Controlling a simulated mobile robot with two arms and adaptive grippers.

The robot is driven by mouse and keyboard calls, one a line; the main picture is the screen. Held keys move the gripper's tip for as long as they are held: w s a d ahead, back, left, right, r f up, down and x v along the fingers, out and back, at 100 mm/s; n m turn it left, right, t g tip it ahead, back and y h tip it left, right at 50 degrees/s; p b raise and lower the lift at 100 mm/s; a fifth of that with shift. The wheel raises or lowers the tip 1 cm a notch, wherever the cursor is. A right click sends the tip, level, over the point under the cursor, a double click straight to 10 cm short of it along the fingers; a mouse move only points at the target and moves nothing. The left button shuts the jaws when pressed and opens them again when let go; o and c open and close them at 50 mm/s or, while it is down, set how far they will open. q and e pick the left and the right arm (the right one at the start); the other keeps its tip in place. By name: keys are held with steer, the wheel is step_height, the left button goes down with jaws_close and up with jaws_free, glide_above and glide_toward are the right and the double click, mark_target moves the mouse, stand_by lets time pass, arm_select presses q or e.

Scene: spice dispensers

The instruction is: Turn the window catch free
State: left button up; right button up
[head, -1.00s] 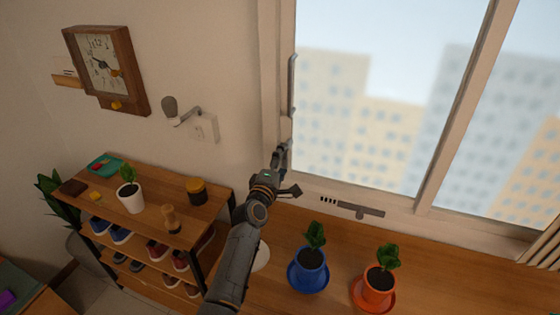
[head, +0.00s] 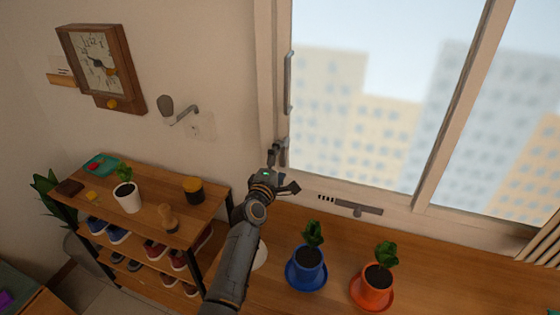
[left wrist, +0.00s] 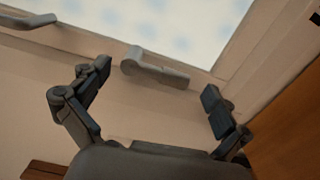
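The window catch is a small grey lever (head: 283,148) on the left part of the window frame, just above my left gripper. In the left wrist view the catch (left wrist: 155,69) is a rounded grey knob with a short arm pointing right and slightly down. My left gripper (head: 282,172) is open, its fingers spread wide and empty. In the left wrist view its two fingers (left wrist: 154,84) stand on either side of the catch, apart from it. Whether the catch lies at fingertip depth is hard to tell. My right gripper is not in view.
A long upright handle (head: 288,83) is above the catch. A grey slotted bar (head: 350,206) is below the glass. A blue pot (head: 307,268) and an orange pot (head: 377,287) stand on the wooden surface. A shoe shelf (head: 150,212) is at left, below a wall crank (head: 183,115).

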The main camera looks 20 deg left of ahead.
arm_select(q)
steer(key=shift+s+r, duration=0.1)
steer(key=shift+s, duration=0.15)
steer(key=s, duration=1.1)
steer(key=shift+s+a, duration=0.2)
steer(key=shift+s, duration=0.15)
